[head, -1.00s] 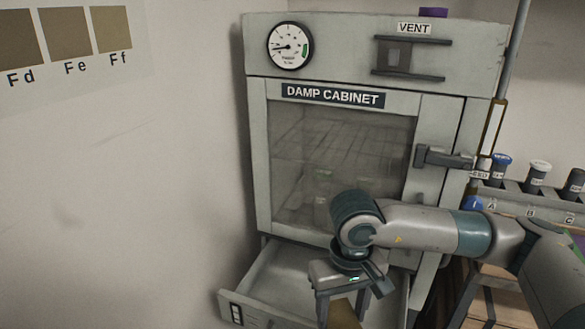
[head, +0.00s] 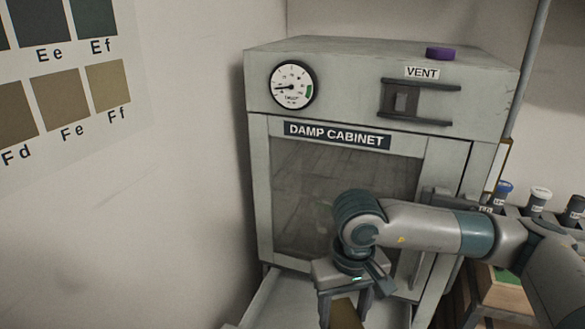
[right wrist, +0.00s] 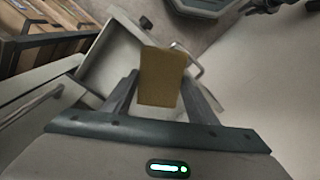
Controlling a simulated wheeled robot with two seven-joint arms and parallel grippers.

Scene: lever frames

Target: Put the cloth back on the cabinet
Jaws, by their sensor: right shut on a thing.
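The grey damp cabinet (head: 350,100) stands against the wall in the head view, its flat top bare apart from a small purple object (head: 439,53). My right gripper (head: 345,300) is in front of the cabinet's lower part, above its open drawer. It is shut on a flat olive-brown piece (right wrist: 162,78), held between both fingers in the right wrist view. The piece also shows at the bottom edge of the head view (head: 345,315). I cannot tell whether it is the cloth. No other cloth is clearly visible. My left gripper is out of view.
The pulled-out drawer (right wrist: 108,55) lies below the right gripper. A rack of capped jars (head: 538,203) stands to the right of the cabinet. A colour chart (head: 60,95) hangs on the left wall. My right arm hides part of the cabinet's glass door (head: 300,190).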

